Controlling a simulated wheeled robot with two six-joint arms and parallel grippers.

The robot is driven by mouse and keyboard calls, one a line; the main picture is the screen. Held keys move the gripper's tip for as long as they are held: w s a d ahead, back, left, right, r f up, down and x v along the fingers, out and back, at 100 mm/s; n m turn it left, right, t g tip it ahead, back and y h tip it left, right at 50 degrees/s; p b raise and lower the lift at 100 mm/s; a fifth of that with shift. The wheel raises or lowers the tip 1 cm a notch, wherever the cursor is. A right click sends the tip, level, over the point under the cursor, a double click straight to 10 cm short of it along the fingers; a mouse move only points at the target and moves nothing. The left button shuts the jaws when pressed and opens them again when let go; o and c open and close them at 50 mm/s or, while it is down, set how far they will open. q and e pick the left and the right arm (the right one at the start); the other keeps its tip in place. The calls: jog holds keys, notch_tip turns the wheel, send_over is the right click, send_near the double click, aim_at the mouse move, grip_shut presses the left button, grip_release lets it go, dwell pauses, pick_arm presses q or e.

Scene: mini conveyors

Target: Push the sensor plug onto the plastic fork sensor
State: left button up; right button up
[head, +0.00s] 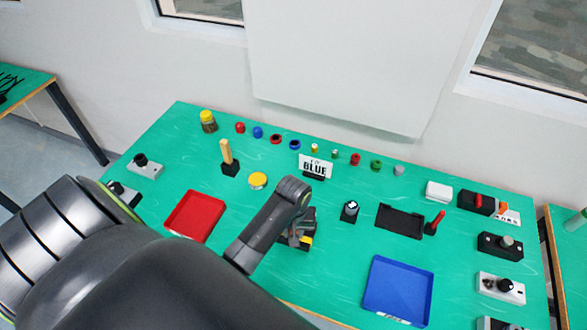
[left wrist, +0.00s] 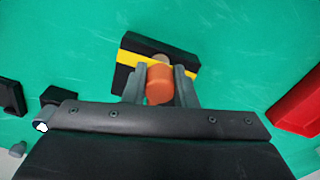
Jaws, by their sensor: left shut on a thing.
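My left gripper (left wrist: 162,84) is shut on an orange, rounded piece that I take to be the sensor plug (left wrist: 160,88), its sides between the two grey fingers. Right beyond the fingertips is a black block with a yellow stripe (left wrist: 130,60), which may be the fork sensor or its holder; a small tan round part shows at its middle. Whether the plug touches it I cannot tell. In the head view my left gripper (head: 296,228) is over this black and yellow block (head: 306,241), mostly hiding it and the plug. My right gripper is not in view.
On the green table, a red tray (head: 177,225) lies left of the gripper and a blue tray (head: 374,312) to the right. A black knob block (head: 349,212) and a black tray (head: 400,232) stand right.

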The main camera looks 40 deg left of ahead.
pick_arm(q)
jog(key=shift+f+b, duration=0.45)
jog(key=shift+f, duration=0.5)
pick_arm(e)
jog(key=shift+a+f, duration=0.1)
jog(key=shift+f, duration=0.35)
pick_arm(q)
jog(key=o, duration=1)
jog(key=shift+o, duration=0.2)
